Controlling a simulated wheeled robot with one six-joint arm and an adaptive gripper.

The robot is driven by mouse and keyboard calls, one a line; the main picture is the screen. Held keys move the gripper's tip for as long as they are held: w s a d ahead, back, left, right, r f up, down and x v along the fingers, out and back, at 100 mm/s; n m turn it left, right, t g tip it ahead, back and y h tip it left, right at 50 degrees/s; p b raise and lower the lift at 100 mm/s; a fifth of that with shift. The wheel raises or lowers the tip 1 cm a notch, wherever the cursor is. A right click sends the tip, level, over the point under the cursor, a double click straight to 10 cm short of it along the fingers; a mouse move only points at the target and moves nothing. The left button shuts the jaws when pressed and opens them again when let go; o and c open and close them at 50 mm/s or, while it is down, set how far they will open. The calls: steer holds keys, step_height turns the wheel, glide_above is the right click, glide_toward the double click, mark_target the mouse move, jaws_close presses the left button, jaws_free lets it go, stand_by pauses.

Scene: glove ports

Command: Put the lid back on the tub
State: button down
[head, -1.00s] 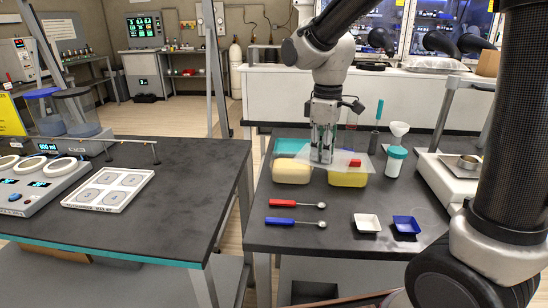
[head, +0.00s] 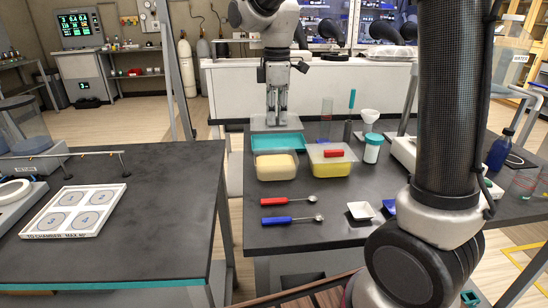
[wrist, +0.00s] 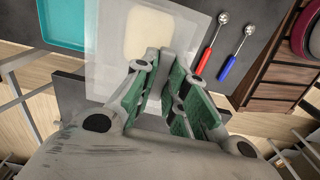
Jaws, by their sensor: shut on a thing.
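My gripper (head: 277,118) is shut on a clear, flat lid (head: 259,124) and holds it above the back edge of the teal tray. In the wrist view the lid (wrist: 103,75) looks like a pale sheet by my gripper (wrist: 170,90). A cream-filled tub (head: 277,167) stands just in front of the tray, and its cream contents (wrist: 148,38) show in the wrist view. A yellow-filled tub (head: 331,167) stands to its right, with a red piece (head: 334,153) at its top. I cannot tell which tub the lid fits.
The teal tray (head: 262,142) lies behind the cream tub. A red-handled spoon (head: 281,201) and a blue-handled spoon (head: 284,220) lie in front. A white bottle (head: 372,152) and funnel (head: 370,116) stand right. The table's left edge is close to the cream tub.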

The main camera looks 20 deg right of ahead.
step_height(320, 180, down, 10)
stand_by(0.5)
steer(key=shift+f, duration=0.3)
steer(key=shift+f, duration=0.15)
steer(key=c, duration=1.5)
jaws_free()
steer(key=shift+o, duration=0.2)
step_height(320, 180, up, 13)
steer(key=s+d+m+t, duration=0.2)
steer(key=s+d+m, duration=0.5)
steer(key=s, duration=0.5)
steer(key=s+d+m+t, duration=0.2)
steer(key=s+d+m, duration=0.6)
steer(key=s, duration=0.4)
steer(key=shift+f+m, duration=0.2)
steer(key=shift+m, duration=0.1)
